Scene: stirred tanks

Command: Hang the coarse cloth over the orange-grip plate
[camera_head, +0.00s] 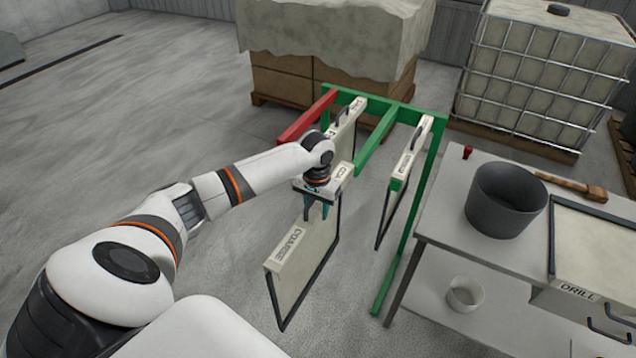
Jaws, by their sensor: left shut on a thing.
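My left gripper (317,210) is shut on the coarse cloth (302,262), a cream panel in a dark frame with a pale top bar lettered COARSE. The gripper holds it by the top, and the panel hangs upright in front of the green rack (436,165). The gripper and wrist hide part of its top bar. I cannot make out a plate with an orange grip. My right gripper is not in view.
Two similar panels hang on the rack, one at the back (344,130) and one at the right (396,197). The rack has a red arm (305,117) at left. A grey table (440,225) with a dark bucket (505,203) stands at right. Floor at left is clear.

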